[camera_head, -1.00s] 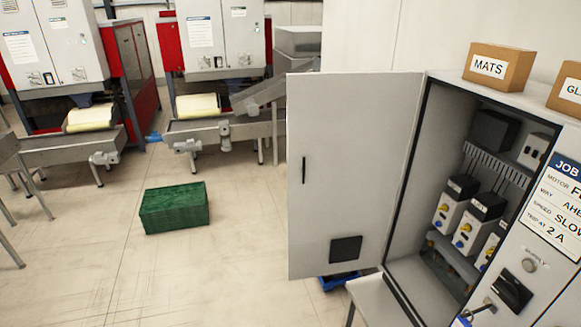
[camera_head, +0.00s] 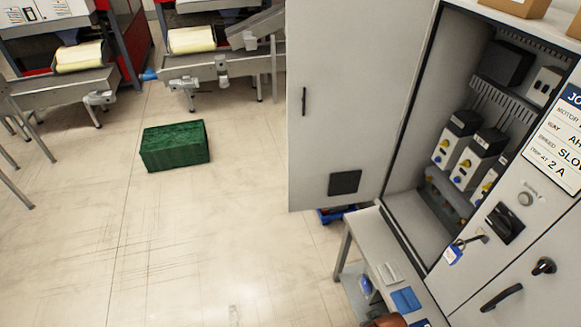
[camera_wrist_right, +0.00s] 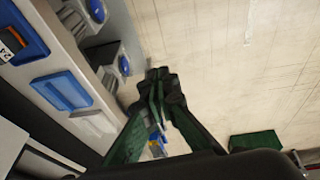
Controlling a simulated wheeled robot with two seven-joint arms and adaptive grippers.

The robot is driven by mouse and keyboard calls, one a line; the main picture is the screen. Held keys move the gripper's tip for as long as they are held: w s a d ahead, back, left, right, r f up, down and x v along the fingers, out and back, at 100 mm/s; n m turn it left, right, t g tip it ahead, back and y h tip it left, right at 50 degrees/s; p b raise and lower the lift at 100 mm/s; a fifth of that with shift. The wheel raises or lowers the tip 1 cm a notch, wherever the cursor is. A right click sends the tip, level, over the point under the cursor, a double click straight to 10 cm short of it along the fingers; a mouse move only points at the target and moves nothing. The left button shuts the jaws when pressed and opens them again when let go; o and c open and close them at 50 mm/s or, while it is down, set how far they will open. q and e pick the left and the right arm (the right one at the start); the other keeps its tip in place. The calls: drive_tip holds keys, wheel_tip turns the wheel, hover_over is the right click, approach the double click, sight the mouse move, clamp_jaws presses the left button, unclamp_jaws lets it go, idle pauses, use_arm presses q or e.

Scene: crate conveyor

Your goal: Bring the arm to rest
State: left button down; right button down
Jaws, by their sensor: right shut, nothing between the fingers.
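My right gripper (camera_wrist_right: 160,85) shows in the right wrist view with its dark fingers together at the tips. It is empty and hangs above the pale floor, beside a grey bench. Neither gripper shows in the head view. My left gripper is out of sight.
An electrical cabinet (camera_head: 416,215) stands at the right, its door (camera_head: 335,110) wide open. A grey bench (camera_head: 372,238) with small blue items stands below it. A green crate (camera_head: 175,146) lies on the floor, also in the wrist view (camera_wrist_right: 255,146). Conveyors (camera_head: 215,72) stand behind. Left-front floor is clear.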

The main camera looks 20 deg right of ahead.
drive_tip(key=s+a+f+g+b, duration=0.1)
drive_tip(key=s+f+b, duration=0.1)
drive_tip(key=f, duration=1.2)
drive_tip(key=s+f+b, duration=0.2)
drive_tip(key=f, duration=1.3)
drive_tip(key=s+f+n+g+b, duration=0.1)
drive_tip(key=s+f+b, duration=0.3)
drive_tip(key=s+f, duration=1.5)
wheel_tip(320, 180, down, 3)
drive_tip(key=shift+s+r+g+y+b, duration=0.1)
drive_tip(key=shift+s+g+y+b, duration=0.2)
drive_tip(key=shift+s+b, duration=0.1)
